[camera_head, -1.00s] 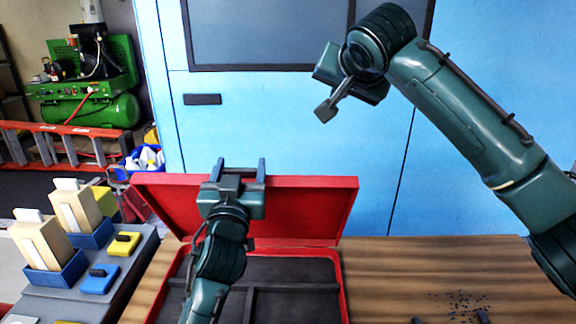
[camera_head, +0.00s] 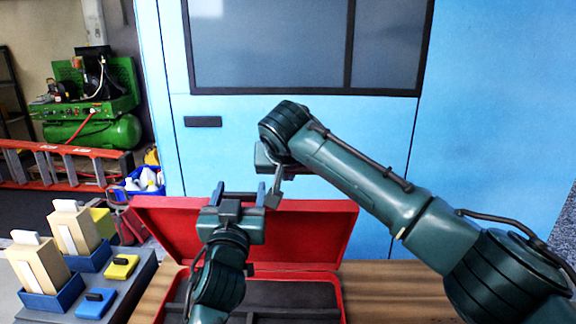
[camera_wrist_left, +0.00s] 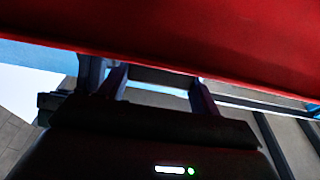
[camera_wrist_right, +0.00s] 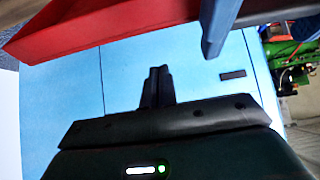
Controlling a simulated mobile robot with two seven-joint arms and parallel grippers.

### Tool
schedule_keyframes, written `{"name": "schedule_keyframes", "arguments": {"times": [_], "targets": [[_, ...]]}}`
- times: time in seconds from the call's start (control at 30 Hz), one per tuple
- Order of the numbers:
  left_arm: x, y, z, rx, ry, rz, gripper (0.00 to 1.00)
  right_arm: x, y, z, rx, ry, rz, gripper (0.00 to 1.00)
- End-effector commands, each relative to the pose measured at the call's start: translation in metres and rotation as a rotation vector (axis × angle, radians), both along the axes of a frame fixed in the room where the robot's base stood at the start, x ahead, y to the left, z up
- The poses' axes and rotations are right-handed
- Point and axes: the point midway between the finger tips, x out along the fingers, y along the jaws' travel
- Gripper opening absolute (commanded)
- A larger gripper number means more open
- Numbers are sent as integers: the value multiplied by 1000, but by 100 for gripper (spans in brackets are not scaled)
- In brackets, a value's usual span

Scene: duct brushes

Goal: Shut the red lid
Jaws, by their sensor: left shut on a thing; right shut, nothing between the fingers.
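The red lid (camera_head: 310,235) stands open and near upright at the back of the red case (camera_head: 342,300) in the head view. It fills the top of the left wrist view (camera_wrist_left: 200,35) and shows upper left in the right wrist view (camera_wrist_right: 70,30). My left gripper (camera_head: 239,194) is at the lid's top edge, left of its middle, shut on the lid; the exact contact is hard to see. My right gripper (camera_head: 272,200) is shut and empty, close to the right of my left gripper at the lid's top edge; its fingers (camera_wrist_right: 158,85) are together.
A grey stand (camera_head: 125,290) at the left holds blue trays with tan blocks (camera_head: 35,265) and small yellow (camera_head: 120,267) and blue (camera_head: 95,303) items. The wooden table (camera_head: 385,285) is clear right of the case. A blue cabinet (camera_head: 510,100) stands behind.

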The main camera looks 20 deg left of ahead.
Motion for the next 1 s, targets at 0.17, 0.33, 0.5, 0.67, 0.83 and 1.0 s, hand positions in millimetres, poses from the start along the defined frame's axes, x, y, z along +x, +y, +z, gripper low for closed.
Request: {"name": "schedule_keyframes", "arguments": {"times": [0.17,0.33,0.5,0.67,0.83,1.0], "targets": [[0,0,0,-3,1,1,23,-3,-2,-8,1,-3,1,0],[0,0,-1,-3,1,1,23,-16,-5,-15,0,-1,0,0],[0,0,-1,-3,1,1,23,-26,-8,-19,1,-2,-1,0],[0,0,-1,-3,1,1,23,-30,-9,-21,2,-1,-1,0],[0,0,-1,-3,1,1,23,-31,-9,-21,2,-1,-3,0],[0,0,-1,-3,1,1,23,-31,-9,-22,2,-2,-1,0]]}}
